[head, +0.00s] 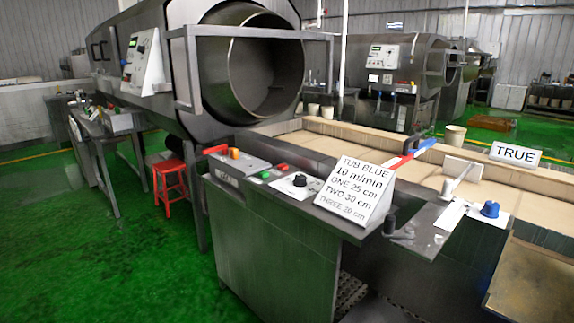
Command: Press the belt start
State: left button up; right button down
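A metal control desk (290,275) stands in the middle foreground. Its sloping top carries a small green button (265,175) with a red button (282,167) just behind it to the right. An orange button (234,153) sits on a raised grey box to the left. A black knob (300,180) on a white plate is to the right of the green button. I cannot read a label that names the belt start. Neither of my grippers is in view, and nothing touches the buttons.
A white sign (352,190) reading "TUB BLUE 10 m/min" stands on the desk. A blue knob (490,209) and a grey lever (457,180) are further right. A tan belt (340,146) runs behind. A red stool (170,180) stands left; green floor (90,270) is open there.

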aim_at(263, 174)
jog(key=i+j+z, duration=0.15)
jog(key=i+j, duration=0.65)
jog(key=i+j+z, duration=0.2)
jog(key=i+j, duration=0.7)
